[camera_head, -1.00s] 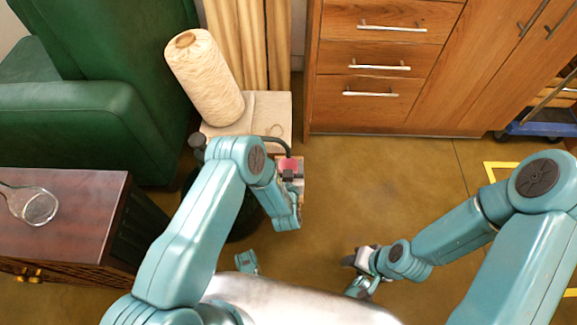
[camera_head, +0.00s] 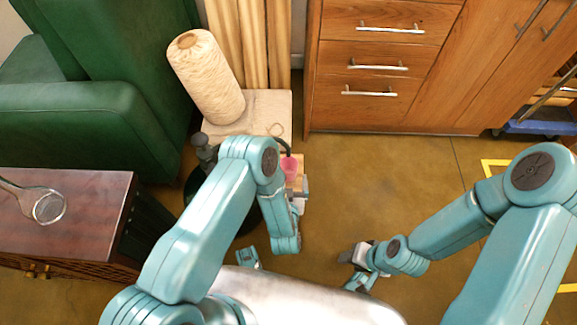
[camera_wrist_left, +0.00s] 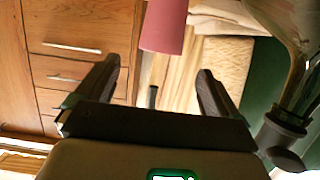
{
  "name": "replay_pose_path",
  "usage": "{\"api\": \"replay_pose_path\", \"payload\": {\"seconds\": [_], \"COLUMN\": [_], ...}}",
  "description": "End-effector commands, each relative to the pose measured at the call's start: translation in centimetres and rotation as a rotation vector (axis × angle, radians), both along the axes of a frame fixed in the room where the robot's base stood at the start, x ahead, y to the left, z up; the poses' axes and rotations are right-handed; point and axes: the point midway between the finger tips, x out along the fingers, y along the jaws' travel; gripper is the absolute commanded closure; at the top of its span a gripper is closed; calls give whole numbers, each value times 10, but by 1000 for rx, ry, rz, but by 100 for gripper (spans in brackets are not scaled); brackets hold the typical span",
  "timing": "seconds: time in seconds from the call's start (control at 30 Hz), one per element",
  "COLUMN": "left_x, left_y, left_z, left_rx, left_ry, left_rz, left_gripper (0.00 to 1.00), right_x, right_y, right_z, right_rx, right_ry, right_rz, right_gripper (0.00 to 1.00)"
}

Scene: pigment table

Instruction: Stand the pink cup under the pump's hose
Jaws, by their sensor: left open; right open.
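The pink cup (camera_head: 290,167) stands on a small wooden surface (camera_head: 299,161) in the head view, with the end of the black hose (camera_head: 286,146) close above it. I cannot tell whether the hose end is exactly over its mouth. The pump (camera_head: 205,152) is partly hidden behind my left arm. My left gripper (camera_head: 300,190) is open and empty in front of the cup. In the left wrist view the cup (camera_wrist_left: 165,27) shows beyond the spread fingers (camera_wrist_left: 158,82), apart from them. My right gripper (camera_head: 356,256) is open and empty, low over the floor.
A cone of cream yarn (camera_head: 207,78) stands on a pale block (camera_head: 270,108) behind the pump. A green armchair (camera_head: 95,115) and a dark wooden table (camera_head: 95,210) with a glass vessel (camera_head: 48,207) are at left. Wooden drawers (camera_head: 375,70) stand behind. Floor at centre right is clear.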

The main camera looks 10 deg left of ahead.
Motion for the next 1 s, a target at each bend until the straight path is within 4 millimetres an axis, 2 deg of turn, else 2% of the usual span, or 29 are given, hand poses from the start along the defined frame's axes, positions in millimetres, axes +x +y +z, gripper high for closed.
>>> {"api": "replay_pose_path", "payload": {"seconds": [0.1, 0.3, 0.83, 0.93, 1.0], "left_x": [-20, -36, -36, -37, -42], "left_y": [-5, -7, -7, 1, 21], "left_z": [9, 12, 12, 10, 6], "left_rx": [1, 1, 0, 44, 147], "left_ry": [2, 0, -1, 31, 121], "left_rz": [-3, 0, 1, 22, 71], "left_gripper": [5, 5, 5, 5, 5], "right_x": [-1, -2, -2, -1, -2], "right_y": [1, 1, 1, 1, 1], "right_z": [11, 15, 14, 15, 16], "right_rx": [0, 1, 1, 1, 1], "right_ry": [2, 2, 3, 3, 3], "right_rz": [4, 5, 4, 4, 4], "right_gripper": [57, 57, 57, 57, 57]}}
